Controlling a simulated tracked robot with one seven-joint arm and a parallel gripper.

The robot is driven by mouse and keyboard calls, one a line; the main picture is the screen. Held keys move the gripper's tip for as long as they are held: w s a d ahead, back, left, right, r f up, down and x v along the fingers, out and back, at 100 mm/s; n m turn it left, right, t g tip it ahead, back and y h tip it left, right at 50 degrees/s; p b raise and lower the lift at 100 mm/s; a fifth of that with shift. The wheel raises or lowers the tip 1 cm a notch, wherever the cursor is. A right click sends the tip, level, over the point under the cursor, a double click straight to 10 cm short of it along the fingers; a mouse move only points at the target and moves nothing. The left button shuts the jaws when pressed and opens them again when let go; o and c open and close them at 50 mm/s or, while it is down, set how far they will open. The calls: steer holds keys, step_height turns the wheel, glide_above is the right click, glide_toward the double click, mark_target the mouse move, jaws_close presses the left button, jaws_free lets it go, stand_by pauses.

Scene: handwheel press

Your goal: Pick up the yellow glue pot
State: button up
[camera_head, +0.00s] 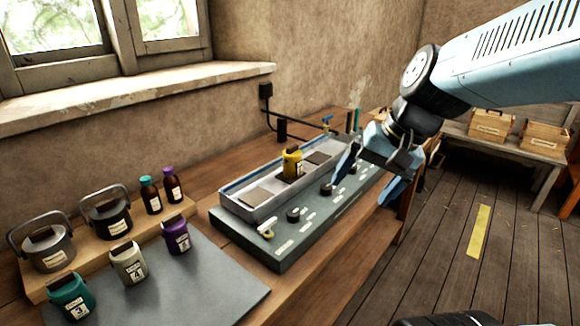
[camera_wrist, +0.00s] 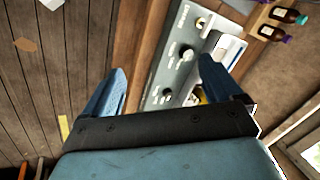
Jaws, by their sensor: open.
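The yellow glue pot (camera_head: 291,163) stands upright in a long metal trough (camera_head: 262,212) on the bench, between flat plates. My gripper (camera_head: 368,176) is open and empty, to the right of the pot and apart from it, over the trough unit's front right side. In the wrist view my gripper (camera_wrist: 163,70) shows its two blue fingers spread wide. A small patch of yellow (camera_wrist: 203,98), probably the pot, shows there beside the right finger; the rest is hidden behind the gripper.
A grey panel (camera_head: 268,255) with dark knobs and a tap-like lever runs along the trough's front. Teal (camera_head: 72,297), white (camera_head: 129,263) and purple (camera_head: 176,235) pots stand on a dark mat at left. Two metal pots and two bottles stand behind. A pipe runs behind the trough.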

steer(key=w+a+f+m+g+y, duration=0.2)
steer(key=w+a+f+m+y, duration=0.1)
steer(key=w+a+m+y, duration=0.3)
steer(key=m+t+y, duration=0.3)
steer(key=m+t, duration=0.9)
steer(key=m, duration=0.6)
glide_toward(294, 151)
steer(key=x, duration=0.7)
steer(key=shift+a+f, duration=0.15)
steer(key=shift+f, duration=0.1)
steer(key=shift+r+x, duration=0.15)
steer(key=shift+x, duration=1.2)
steer(key=shift+r+x, duration=0.1)
steer(key=shift+x, duration=1.25)
steer(key=shift+c, duration=0.2)
